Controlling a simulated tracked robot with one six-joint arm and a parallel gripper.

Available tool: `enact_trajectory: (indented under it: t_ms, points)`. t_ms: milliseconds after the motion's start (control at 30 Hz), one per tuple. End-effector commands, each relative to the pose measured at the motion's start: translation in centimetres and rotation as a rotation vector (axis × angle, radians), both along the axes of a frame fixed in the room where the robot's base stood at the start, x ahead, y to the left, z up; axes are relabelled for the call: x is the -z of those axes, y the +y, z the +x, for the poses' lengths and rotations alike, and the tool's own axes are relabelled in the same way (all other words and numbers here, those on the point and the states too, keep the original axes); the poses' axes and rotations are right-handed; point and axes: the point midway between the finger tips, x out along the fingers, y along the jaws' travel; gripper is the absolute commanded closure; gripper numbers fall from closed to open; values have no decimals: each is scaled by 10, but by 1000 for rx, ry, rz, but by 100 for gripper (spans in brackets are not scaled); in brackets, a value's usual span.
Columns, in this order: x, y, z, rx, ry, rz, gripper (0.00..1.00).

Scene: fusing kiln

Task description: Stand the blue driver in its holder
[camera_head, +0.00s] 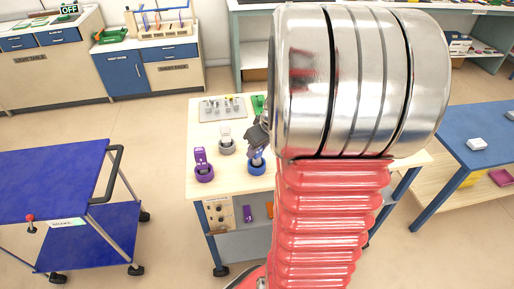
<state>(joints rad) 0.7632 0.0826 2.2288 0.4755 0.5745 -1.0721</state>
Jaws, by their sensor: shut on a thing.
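The blue driver (257,154) is upright, low over or in a round blue holder (257,168) on the wooden table. At this size I cannot tell whether it is seated in the holder. My dark grey gripper (258,140) is shut on the upper part of the blue driver. My arm hides part of the gripper and much of the table to the right.
A purple driver (200,158) stands in a purple holder (204,175) to the left. A pale driver (225,134) stands in a grey holder (227,148) behind. A grey tray (222,116) and a green thing (258,103) lie farther back. A blue cart (50,180) is left.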

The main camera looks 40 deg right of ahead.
Motion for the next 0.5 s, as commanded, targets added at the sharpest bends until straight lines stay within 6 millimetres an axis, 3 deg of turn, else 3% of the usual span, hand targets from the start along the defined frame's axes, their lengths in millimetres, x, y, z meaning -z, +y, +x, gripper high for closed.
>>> enact_trajectory:
  t_ms: [500]
  points:
    - [9, 0, 0, 1, 0, 0, 100]
